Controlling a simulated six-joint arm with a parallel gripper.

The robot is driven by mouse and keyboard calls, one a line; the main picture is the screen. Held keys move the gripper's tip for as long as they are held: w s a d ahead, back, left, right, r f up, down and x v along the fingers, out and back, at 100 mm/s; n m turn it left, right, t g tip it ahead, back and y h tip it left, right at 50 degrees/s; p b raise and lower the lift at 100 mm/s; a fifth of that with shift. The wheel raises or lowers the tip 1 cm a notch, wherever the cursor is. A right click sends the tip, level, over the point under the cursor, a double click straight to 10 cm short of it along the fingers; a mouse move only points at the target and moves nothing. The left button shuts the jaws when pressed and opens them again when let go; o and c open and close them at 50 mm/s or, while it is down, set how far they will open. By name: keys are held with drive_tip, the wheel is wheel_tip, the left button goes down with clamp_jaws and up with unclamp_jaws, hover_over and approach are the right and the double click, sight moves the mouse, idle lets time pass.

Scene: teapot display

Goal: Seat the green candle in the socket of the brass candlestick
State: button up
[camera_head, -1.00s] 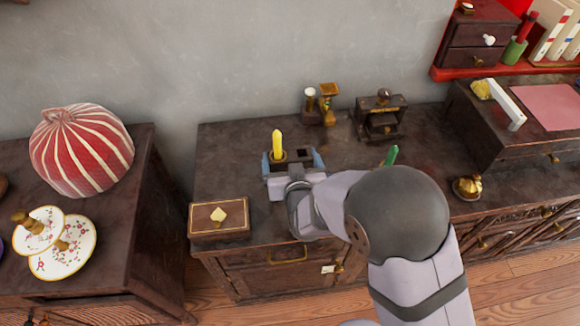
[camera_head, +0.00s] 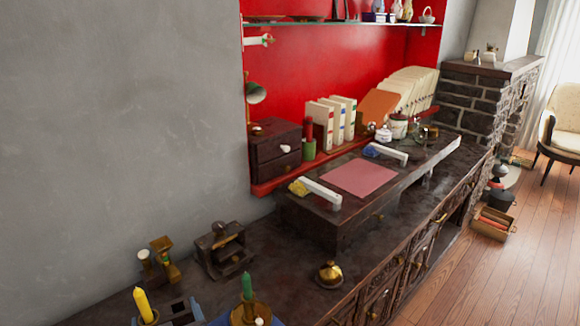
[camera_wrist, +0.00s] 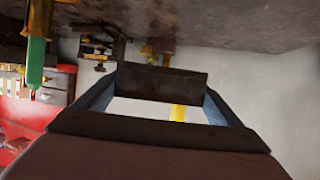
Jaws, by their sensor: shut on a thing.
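The green candle (camera_head: 247,285) stands upright at the bottom of the head view, above a brass candlestick dish (camera_head: 250,313). In the wrist view the green candle (camera_wrist: 36,55) hangs upside down at the left, its other end inside a tan tube. How deep it sits I cannot tell. My gripper (camera_head: 178,314), cut by the head view's bottom edge, is left of the green candle and apart from it. In the wrist view its blue fingers close on a dark block (camera_wrist: 160,80). A yellow candle (camera_head: 142,304) stands in a brass holder beside my gripper.
A brass bell-like piece (camera_head: 329,274) sits right of the green candle. A small dark stand (camera_head: 222,248) and a brass grinder-like piece (camera_head: 165,260) stand behind. A raised desk top (camera_head: 400,180) lies to the right. The dark surface between them is clear.

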drive_tip(key=w+d+m+t+h+b, duration=0.15)
drive_tip(key=d+m+h, duration=0.3)
drive_tip(key=d, duration=0.75)
drive_tip(key=w+d+m+h+b, duration=0.1)
drive_tip(key=w+d+m+h, duration=0.4)
drive_tip(key=d, duration=0.6)
drive_tip(key=s+d+f+m+g+h+p, duration=0.2)
drive_tip(key=s+d+f+m+h+p, duration=0.15)
drive_tip(key=d, duration=0.65)
drive_tip(key=s+d+f+m+g+h+p, duration=0.25)
drive_tip(key=d+h, duration=0.25)
drive_tip(key=d, duration=0.5)
wheel_tip(320, 180, up, 8)
drive_tip(key=p, duration=1.3)
drive_tip(key=shift+w+m, duration=0.15)
drive_tip(key=shift+m, duration=0.3)
drive_tip(key=shift+f+y, duration=0.1)
drive_tip(key=shift+y, duration=0.2)
